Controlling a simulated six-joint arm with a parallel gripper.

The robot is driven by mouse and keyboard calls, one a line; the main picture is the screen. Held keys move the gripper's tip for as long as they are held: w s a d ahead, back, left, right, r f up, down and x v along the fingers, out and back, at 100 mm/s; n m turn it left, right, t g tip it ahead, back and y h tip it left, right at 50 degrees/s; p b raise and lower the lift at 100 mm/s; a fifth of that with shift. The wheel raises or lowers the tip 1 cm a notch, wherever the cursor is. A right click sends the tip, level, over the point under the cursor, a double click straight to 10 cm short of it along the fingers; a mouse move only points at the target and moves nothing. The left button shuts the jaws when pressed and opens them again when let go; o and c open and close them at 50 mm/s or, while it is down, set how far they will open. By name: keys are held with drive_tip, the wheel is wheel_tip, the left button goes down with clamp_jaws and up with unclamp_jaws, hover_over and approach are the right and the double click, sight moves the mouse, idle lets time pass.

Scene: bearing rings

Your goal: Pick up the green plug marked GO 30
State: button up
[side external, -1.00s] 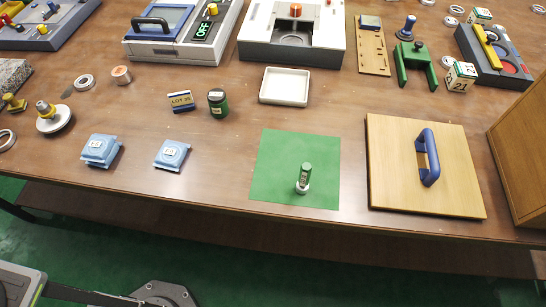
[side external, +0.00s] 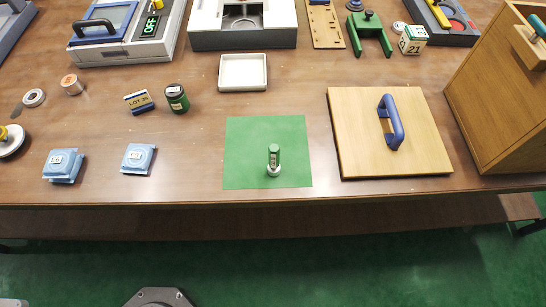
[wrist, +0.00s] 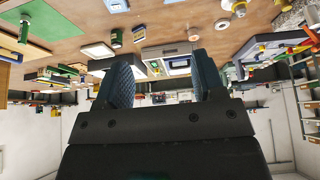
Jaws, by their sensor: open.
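The green plug (side external: 273,158) stands upright on the flat green mat (side external: 245,150) near the table's front edge. It has a green top, a pale label too small to read and a light grey ring or foot at its base. The plug also shows at the upper left of the wrist view (wrist: 24,31), where the picture is upside down. My gripper (wrist: 165,78) is open and empty, its two dark fingers wide apart with nothing between them. It is well away from the plug. In the side view my gripper does not show.
A wooden board with a blue handle (side external: 391,122) lies right of the mat. A white tray (side external: 243,72), green jar (side external: 176,99) and LOT block (side external: 139,101) lie behind and left. Two blue pads (side external: 63,165) are front left. A wooden cabinet (side external: 500,95) stands far right.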

drive_tip(key=shift+c, duration=1.2)
drive_tip(key=w+d+r+m+g+h, duration=0.1)
drive_tip(key=w+d+r+m, duration=0.15)
drive_tip(key=w+d, duration=0.25)
drive_tip(key=w+d+r+m+g+h, duration=0.1)
drive_tip(key=w+d+m, duration=0.3)
drive_tip(key=w, duration=0.1)
drive_tip(key=m+g+h, duration=0.2)
drive_tip(key=m+g, duration=0.2)
drive_tip(key=m, duration=1)
hover_over(274, 148)
drive_tip(key=a, duration=0.4)
wheel_tip(274, 148, down, 15)
drive_tip(key=shift+n, duration=0.25)
drive_tip(key=x, duration=0.8)
drive_tip(key=shift+w+d, duration=0.15)
drive_tip(key=shift+w, duration=0.15)
drive_tip(key=shift+h, duration=0.3)
drive_tip(key=shift+a+x, duration=0.15)
drive_tip(key=shift+x, duration=1.3)
drive_tip(key=shift+a+x, duration=0.15)
drive_tip(key=shift+x, duration=1.3)
drive_tip(key=shift+f, duration=0.15)
